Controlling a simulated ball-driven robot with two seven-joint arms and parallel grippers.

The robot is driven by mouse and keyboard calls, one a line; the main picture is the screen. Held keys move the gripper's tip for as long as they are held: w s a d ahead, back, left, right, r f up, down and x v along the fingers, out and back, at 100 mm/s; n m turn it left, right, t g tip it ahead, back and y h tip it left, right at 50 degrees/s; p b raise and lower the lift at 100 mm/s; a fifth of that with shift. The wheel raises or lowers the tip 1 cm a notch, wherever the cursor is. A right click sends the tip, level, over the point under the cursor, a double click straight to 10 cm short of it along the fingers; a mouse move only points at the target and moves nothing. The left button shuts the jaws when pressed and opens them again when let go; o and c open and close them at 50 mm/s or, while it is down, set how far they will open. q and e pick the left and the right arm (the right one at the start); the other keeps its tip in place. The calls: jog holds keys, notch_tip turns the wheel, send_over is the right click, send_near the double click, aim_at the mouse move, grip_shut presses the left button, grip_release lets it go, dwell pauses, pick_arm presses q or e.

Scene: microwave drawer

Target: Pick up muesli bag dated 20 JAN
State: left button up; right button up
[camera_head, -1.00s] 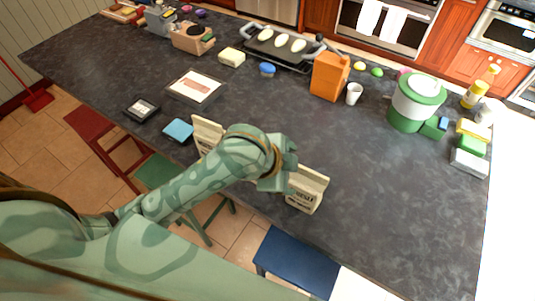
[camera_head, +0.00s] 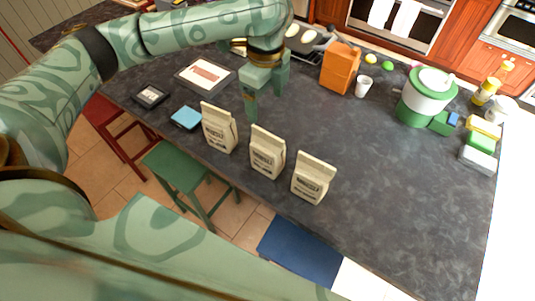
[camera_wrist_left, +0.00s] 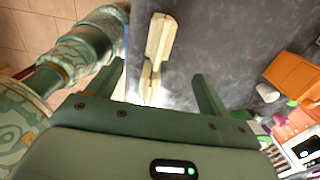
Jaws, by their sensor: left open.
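Three cream muesli bags stand upright in a row near the counter's front edge: the left bag (camera_head: 219,128), the middle bag (camera_head: 267,152) and the right bag (camera_head: 313,178). Dark print shows on their fronts, but the dates are too small to read. My left gripper (camera_head: 265,100) is open and empty, behind the left and middle bags in the head view and apart from them. In the left wrist view, cream bags (camera_wrist_left: 158,40) show beyond the open fingers (camera_wrist_left: 162,88); I cannot tell which bags these are. My right gripper is not in view.
An orange carton (camera_head: 340,67) and a white cup (camera_head: 363,86) stand behind the bags. A green-and-white pot (camera_head: 427,95) stands at the right. A blue square (camera_head: 186,118) lies left of the bags. The counter (camera_head: 390,200) right of the bags is clear.

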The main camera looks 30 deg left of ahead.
aim_at(268, 140)
pick_arm(q)
notch_tip(268, 140, down, 11)
jog(key=b, duration=0.3)
jog(key=shift+d+r, duration=0.1)
notch_tip(268, 140, down, 5)
jog(key=shift+w+d+f+b, duration=0.1)
jog(key=shift+b, duration=1.1)
grip_shut()
jog(key=shift+r, duration=0.2)
